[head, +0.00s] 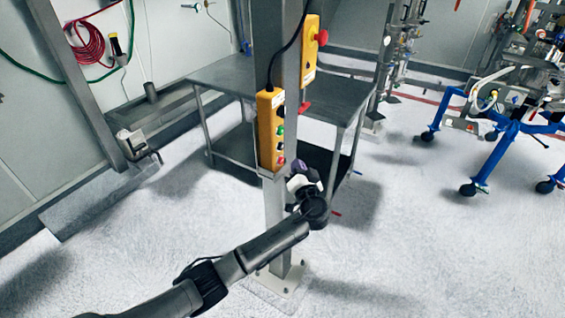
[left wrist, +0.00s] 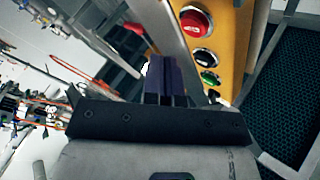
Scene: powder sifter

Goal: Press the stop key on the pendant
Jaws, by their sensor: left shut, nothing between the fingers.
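The yellow pendant (head: 269,135) hangs on the grey post, with a column of buttons on its front. Its red key (head: 281,162) is the lowest, below a green key (head: 280,130). In the left wrist view the pendant (left wrist: 233,40) appears turned over, with the red key (left wrist: 195,20) at the top and the green key (left wrist: 209,77) lower. My left gripper (head: 304,170) is shut and empty, to the right of and slightly below the pendant's lower end. Its purple fingers (left wrist: 165,82) show beside the button column, apparently apart from the red key. My right gripper is out of view.
The grey post (head: 274,205) stands close beside my left gripper. A metal table (head: 225,75) stands behind, and a blue wheeled frame (head: 500,140) at the right. The floor between is clear.

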